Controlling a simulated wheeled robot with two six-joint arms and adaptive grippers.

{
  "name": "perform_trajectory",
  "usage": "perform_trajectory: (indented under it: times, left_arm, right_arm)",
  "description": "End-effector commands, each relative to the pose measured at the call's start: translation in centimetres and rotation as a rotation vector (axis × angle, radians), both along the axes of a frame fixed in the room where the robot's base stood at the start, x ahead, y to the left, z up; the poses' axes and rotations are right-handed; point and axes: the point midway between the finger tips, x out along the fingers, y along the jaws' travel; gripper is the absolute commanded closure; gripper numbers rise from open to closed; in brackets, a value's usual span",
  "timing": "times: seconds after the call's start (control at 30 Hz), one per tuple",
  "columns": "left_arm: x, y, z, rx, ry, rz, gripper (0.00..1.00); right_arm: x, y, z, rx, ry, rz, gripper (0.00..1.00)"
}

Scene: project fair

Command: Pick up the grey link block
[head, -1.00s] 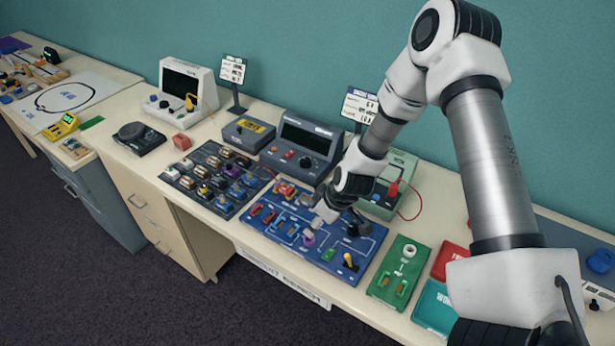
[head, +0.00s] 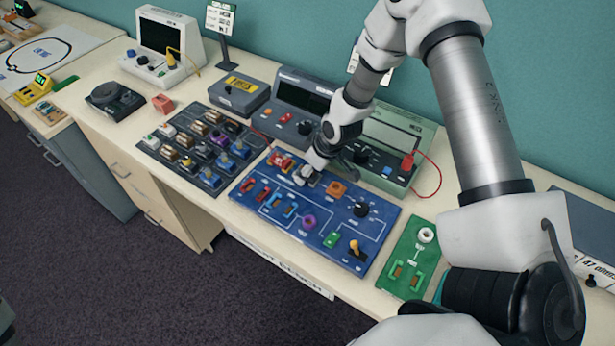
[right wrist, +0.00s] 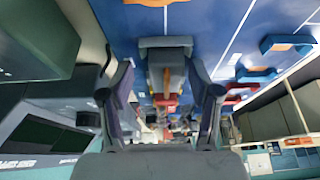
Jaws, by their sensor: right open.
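The grey link block (right wrist: 166,62) shows in the right wrist view between the two spread fingers of my right gripper (right wrist: 160,82). I cannot tell whether the fingers touch it. In the head view my right gripper (head: 309,168) is low over the back part of the blue circuit board (head: 290,234), and it partly hides the pale grey block (head: 301,178) there. My right gripper is open. My left gripper is not in view.
Close by on the board are red blocks (head: 280,160), an orange block (head: 337,189), a purple ring (head: 309,221) and a black knob (head: 361,209). Grey meters (head: 303,105) stand behind. A dark component tray (head: 201,147) lies left, a green board (head: 407,258) right.

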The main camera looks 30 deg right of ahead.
Motion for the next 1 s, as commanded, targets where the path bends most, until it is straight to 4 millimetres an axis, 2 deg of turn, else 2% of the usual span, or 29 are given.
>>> perform_trajectory:
  times: [0.1,0.13,0.2,0.27,0.3,0.7,0.87,1.0]
  left_arm:
    - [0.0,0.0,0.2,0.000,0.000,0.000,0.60]
    - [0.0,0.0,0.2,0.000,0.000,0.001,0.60]
    - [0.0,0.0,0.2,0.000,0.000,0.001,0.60]
    - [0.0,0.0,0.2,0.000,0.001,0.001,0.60]
    - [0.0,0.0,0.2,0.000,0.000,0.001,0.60]
    - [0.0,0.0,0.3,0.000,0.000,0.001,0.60]
    - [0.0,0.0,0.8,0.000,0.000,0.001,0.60]
    - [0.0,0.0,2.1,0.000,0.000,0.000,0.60]
  right_arm:
    - [0.0,0.0,0.2,0.000,0.000,0.000,0.40]
    - [0.0,0.0,0.2,0.000,0.000,0.000,0.46]
    - [0.0,0.0,0.2,0.000,0.000,0.000,0.71]
    - [0.0,0.0,0.2,0.000,0.000,0.000,0.93]
    - [0.0,0.0,0.1,0.000,0.000,0.000,1.00]
    - [-0.1,0.0,0.4,0.001,0.003,-0.001,1.00]
    - [0.0,0.0,2.0,0.001,-0.001,-0.002,1.00]
    - [0.0,0.0,4.2,0.001,0.000,-0.003,1.00]
